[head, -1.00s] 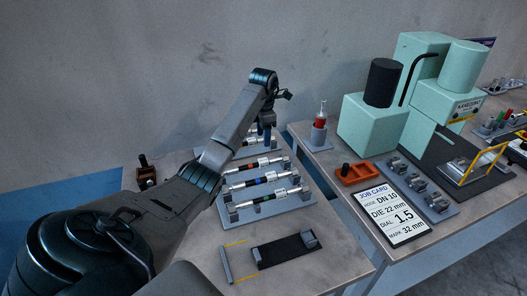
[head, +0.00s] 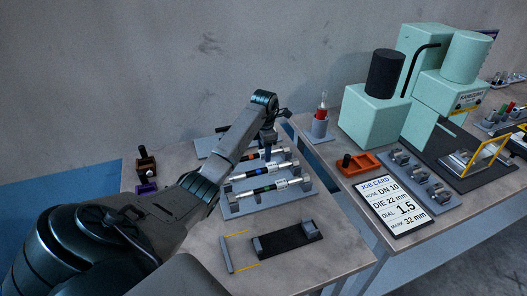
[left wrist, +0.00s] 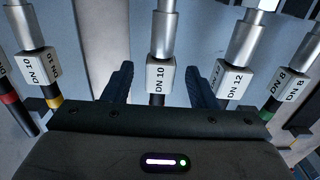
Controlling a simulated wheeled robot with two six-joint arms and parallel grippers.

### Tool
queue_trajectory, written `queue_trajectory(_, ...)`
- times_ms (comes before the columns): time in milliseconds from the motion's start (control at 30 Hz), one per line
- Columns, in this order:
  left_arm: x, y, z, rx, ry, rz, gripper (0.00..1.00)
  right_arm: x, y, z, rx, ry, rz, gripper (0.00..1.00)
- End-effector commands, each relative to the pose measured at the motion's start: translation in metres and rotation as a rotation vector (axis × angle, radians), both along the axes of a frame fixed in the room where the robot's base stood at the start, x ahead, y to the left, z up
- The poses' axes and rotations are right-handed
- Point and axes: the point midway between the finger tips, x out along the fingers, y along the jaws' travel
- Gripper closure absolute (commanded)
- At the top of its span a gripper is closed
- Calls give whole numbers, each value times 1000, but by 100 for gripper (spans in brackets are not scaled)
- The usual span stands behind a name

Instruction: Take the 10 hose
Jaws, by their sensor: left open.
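Hoses with silver end fittings and white size tags lie on a grey rack (head: 232,210). In the left wrist view, a hose tagged DN 10 (left wrist: 160,73) appears between my two dark fingers; its lower part is hidden by the gripper body. My left gripper (left wrist: 160,84) is open, with no finger seen closed on it. In the head view, my left gripper (head: 268,150) points down over the rack's far part.
A black holder (head: 290,240) lies on the near table, beside a grey bar with yellow lines. The second table holds a job card (head: 395,206) reading DN 10, an orange tray (head: 361,164), a red bottle (head: 322,108) and a green machine (head: 420,85).

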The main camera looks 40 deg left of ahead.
Motion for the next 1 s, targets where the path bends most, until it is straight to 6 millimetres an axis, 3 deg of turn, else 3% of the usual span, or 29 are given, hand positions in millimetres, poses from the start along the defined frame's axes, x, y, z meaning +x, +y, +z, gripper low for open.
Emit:
queue_trajectory(267, 0, 0, -4, 0, -1, 0, 50, 0, 0, 0, 0, 0, 0, 64)
queue_trajectory(500, 0, 0, -3, 0, -1, -1, 97, 0, 0, 0, 0, 0, 0, 64)
queue_trajectory(533, 0, 0, -3, 0, -1, -1, 100, 0, 0, 0, 0, 0, 0, 64)
queue_trajectory(1000, 1, 0, 5, 2, -5, -1, 100, 0, 0, -8, 0, 0, 0, 64)
